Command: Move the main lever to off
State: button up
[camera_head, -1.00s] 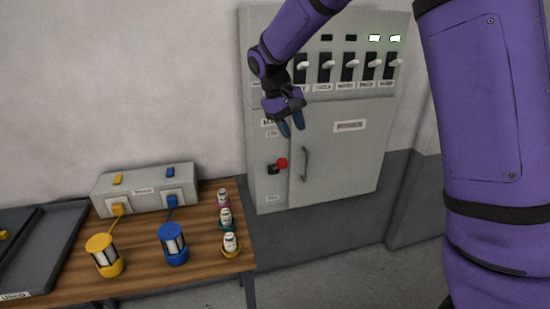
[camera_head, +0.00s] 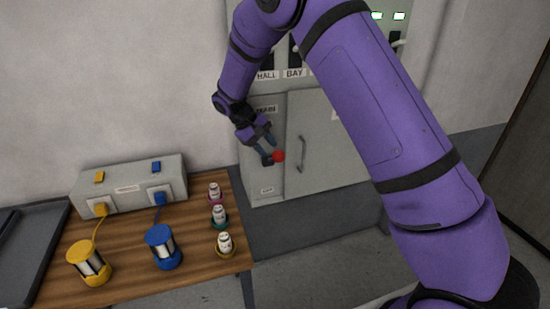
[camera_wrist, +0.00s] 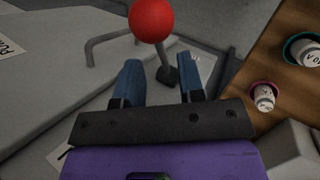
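The main lever has a red ball knob (camera_head: 278,156) and a dark base on the lower left of the grey cabinet (camera_head: 330,150), below a "MAIN" label (camera_head: 265,109). The red knob (camera_wrist: 152,19) also shows in the wrist view, with its stem and dark block (camera_wrist: 167,76) between the fingers. My gripper (camera_head: 264,147) is at the lever, just above and left of the knob. In the wrist view my gripper (camera_wrist: 163,82) is open, with its blue fingers apart on either side of the stem. I cannot tell whether either finger touches it.
A door handle (camera_head: 300,153) stands out right of the lever. Part of the upper switch row is behind my arm.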

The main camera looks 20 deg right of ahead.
aim_at(275, 158)
jog(key=shift+x, duration=2.65)
jog(key=shift+c, duration=0.2)
grip_shut()
